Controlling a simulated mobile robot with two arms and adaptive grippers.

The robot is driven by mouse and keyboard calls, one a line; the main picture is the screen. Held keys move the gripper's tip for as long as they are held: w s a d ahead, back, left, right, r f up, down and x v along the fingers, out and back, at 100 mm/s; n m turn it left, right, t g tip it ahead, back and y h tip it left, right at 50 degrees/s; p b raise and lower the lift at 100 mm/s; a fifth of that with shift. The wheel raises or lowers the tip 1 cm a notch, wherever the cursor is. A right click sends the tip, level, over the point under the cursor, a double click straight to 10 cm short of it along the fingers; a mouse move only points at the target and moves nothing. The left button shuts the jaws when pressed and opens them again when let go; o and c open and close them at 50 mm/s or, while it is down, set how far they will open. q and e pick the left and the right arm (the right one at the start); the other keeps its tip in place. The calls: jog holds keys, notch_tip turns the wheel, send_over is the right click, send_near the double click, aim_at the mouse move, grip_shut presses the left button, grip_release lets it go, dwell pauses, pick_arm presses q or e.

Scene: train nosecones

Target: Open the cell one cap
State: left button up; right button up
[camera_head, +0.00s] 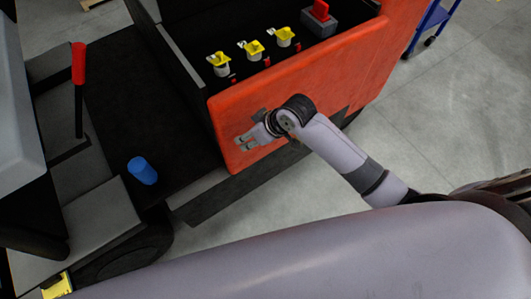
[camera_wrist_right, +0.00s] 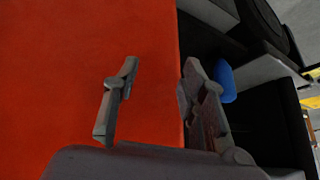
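Three yellow caps sit in a row on white cell necks inside the dark compartment of the orange-red box: a left cap (camera_head: 217,58), a middle cap (camera_head: 254,48) and a right cap (camera_head: 284,34). I cannot tell which is cell one; no number is readable. My right gripper (camera_head: 244,142) is in front of the box's orange-red panel (camera_head: 330,75), below the caps and apart from them. In the right wrist view the right gripper (camera_wrist_right: 158,85) has its two fingers spread, with nothing between them. No cap shows there. My left gripper is out of view.
A blue cylinder (camera_head: 142,170) stands on the dark surface left of the box; it also shows in the wrist view (camera_wrist_right: 225,82). A red-handled lever (camera_head: 79,65) rises at the left. A grey block with a red top (camera_head: 320,17) sits right of the caps.

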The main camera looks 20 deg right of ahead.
jog(key=s+d+f+m+h, duration=0.1)
jog(key=d+f, duration=0.3)
jog(key=f, duration=0.6)
jog(key=shift+s+f+m, duration=0.2)
jog(key=shift+s+m, duration=0.05)
jog(key=shift+m, duration=0.25)
